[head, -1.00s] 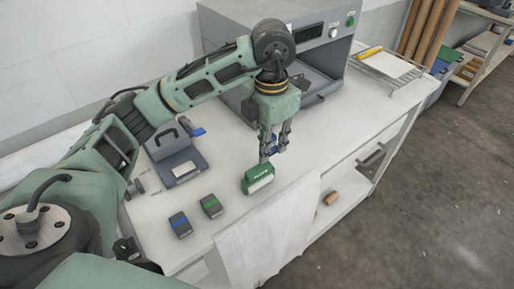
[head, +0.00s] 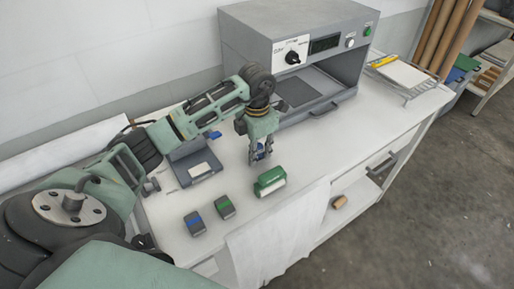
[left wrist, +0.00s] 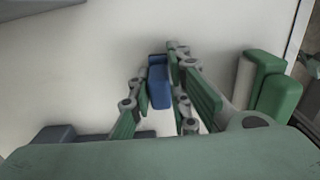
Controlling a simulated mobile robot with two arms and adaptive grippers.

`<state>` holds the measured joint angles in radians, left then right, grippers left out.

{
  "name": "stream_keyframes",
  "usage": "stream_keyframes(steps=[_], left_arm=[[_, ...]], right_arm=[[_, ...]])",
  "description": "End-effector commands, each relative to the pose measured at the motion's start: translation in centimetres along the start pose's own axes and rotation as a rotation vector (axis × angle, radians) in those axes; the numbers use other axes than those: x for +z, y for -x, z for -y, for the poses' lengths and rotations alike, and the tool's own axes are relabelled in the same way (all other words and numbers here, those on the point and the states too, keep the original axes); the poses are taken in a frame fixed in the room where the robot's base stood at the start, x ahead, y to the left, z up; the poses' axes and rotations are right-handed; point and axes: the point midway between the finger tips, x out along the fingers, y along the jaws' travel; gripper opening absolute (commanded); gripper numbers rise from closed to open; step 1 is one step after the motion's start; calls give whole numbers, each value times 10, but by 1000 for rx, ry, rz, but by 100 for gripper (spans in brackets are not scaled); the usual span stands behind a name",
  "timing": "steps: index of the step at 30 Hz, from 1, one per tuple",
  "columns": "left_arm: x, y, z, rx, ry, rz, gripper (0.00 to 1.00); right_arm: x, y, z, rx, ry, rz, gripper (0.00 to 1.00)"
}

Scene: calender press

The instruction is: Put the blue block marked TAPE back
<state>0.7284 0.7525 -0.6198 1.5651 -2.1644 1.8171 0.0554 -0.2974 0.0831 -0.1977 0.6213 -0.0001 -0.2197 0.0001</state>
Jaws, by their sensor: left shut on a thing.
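My left gripper (head: 260,160) is shut on a small blue block (left wrist: 158,84). In the left wrist view the block sits between the fingers, and no marking on it can be read. In the head view only a bit of blue (head: 262,149) shows between the fingers, over the white table, behind the green block. I cannot tell whether the block touches the table. My right gripper is not in view.
A green block with a white side (head: 270,181) stands near the front edge. Two dark grey blocks, blue-topped (head: 194,223) and green-topped (head: 225,207), lie left of it. A grey device (head: 195,169) and a large grey machine (head: 291,37) stand behind. White cloth (head: 279,232) hangs in front.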

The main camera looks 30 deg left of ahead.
Motion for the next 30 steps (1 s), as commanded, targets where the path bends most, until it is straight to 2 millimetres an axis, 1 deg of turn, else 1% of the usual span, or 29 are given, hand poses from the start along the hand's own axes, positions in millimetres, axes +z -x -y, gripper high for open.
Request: stream_keyframes(steps=[6, 10, 11, 17, 25, 28, 30], left_arm=[[0, 0, 0, 0, 0, 1, 0], [0, -5, 0, 0, 1, 1, 0], [0, -4, 0, 0, 1, 1, 18], [0, -3, 0, -1, 1, 0, 36], [0, -3, 0, -1, 1, 0, 36], [0, 1, 0, -1, 1, 1, 36], [1, 6, 0, 0, 1, 3, 36]], right_arm=[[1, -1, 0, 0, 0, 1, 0], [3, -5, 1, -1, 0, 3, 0], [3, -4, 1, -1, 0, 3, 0], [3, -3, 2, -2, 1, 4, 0], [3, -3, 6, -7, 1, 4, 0], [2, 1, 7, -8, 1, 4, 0], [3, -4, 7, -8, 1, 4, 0]])
